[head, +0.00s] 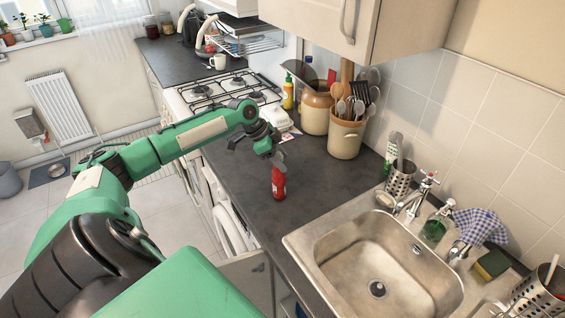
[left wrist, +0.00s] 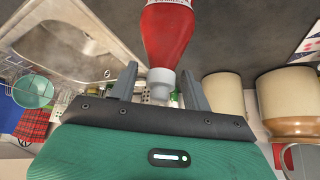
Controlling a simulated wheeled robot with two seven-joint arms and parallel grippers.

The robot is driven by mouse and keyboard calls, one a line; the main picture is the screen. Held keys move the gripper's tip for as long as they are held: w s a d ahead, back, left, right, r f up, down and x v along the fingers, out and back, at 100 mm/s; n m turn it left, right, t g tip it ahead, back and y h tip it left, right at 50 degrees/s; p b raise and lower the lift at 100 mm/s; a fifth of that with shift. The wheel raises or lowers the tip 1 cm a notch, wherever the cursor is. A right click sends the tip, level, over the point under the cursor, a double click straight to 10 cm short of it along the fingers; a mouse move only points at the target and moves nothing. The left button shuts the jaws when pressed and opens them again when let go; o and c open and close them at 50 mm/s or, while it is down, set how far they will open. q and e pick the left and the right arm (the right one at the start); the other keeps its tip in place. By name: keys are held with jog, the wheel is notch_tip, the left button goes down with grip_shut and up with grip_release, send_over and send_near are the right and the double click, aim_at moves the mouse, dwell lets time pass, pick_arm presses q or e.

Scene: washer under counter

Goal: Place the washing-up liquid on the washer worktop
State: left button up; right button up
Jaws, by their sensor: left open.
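A red bottle with a pale cap (head: 278,184), apparently the washing-up liquid, stands upright on the dark worktop (head: 245,179) above the washer (head: 230,232). My left gripper (head: 275,154) is at the top of this bottle, pointing down at it. In the left wrist view the bottle (left wrist: 167,40) appears upside down, with its cap between the spread fingers (left wrist: 160,84). The left gripper is open, and a gap shows beside the cap. The bottle's base is cut off in the wrist view. My right gripper is not in view.
The steel sink (head: 375,262) lies to the right of the bottle. Behind stand a utensil pot (head: 345,138), a tan jar (head: 316,112) and a yellow bottle (head: 288,92). The gas hob (head: 222,90) is farther back. The worktop between bottle and sink is clear.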

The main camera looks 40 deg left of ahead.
pick_arm(q)
jog(key=b+v, duration=0.3)
jog(key=v, duration=0.7)
jog(key=shift+r, duration=0.3)
jog(key=shift+s+a+f, duration=0.1)
